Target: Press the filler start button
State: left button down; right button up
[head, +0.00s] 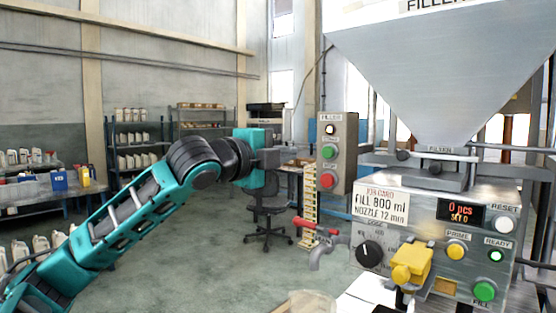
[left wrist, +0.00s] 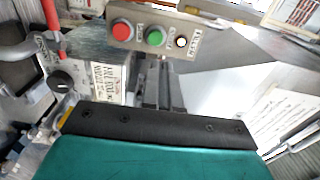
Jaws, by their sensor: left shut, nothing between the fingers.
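The grey box labelled FILLER (head: 340,131) hangs left of the hopper. It carries a white lamp or button (head: 329,129) on top, a green button (head: 329,153) in the middle and a red button (head: 327,181) below. My left gripper (head: 308,155) is shut and empty, just left of the box at about the green button's height. In the left wrist view the box shows at the top, with the green button (left wrist: 154,37) just beyond the fingers (left wrist: 162,68). I cannot tell whether the fingers touch it. My right gripper is not in view.
The filling machine (head: 370,184) stands right, with a dose knob (head: 369,254), green FILL button (head: 484,291), lit READY lamp (head: 495,256) and display reading 0 pcs (head: 461,212). A red-handled tap (head: 318,228) juts out below the box. A chair (head: 268,212) stands behind.

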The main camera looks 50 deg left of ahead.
pick_arm(q)
jog(key=shift+s, duration=0.8)
jog(key=s+d+f+n+g, duration=0.1)
jog(key=d+f+n+g, duration=0.2)
jog(key=f, duration=1.2)
jog(key=s+d+f+n+g, duration=0.1)
jog(key=f+n+g, duration=0.3)
jog(key=f, duration=1.1)
jog(key=s+d+f+n+g+h, duration=0.1)
jog(key=s+d+f+n+g, duration=0.65)
jog(key=s+d+f, duration=1.05)
jog(key=w+d+f+t+h, duration=0.2)
jog(key=w+f+t, duration=0.4)
jog(key=f, duration=0.3)
jog(key=shift+w+d+t, duration=0.25)
jog(key=shift+d+t, duration=0.45)
jog(key=shift+t, duration=0.05)
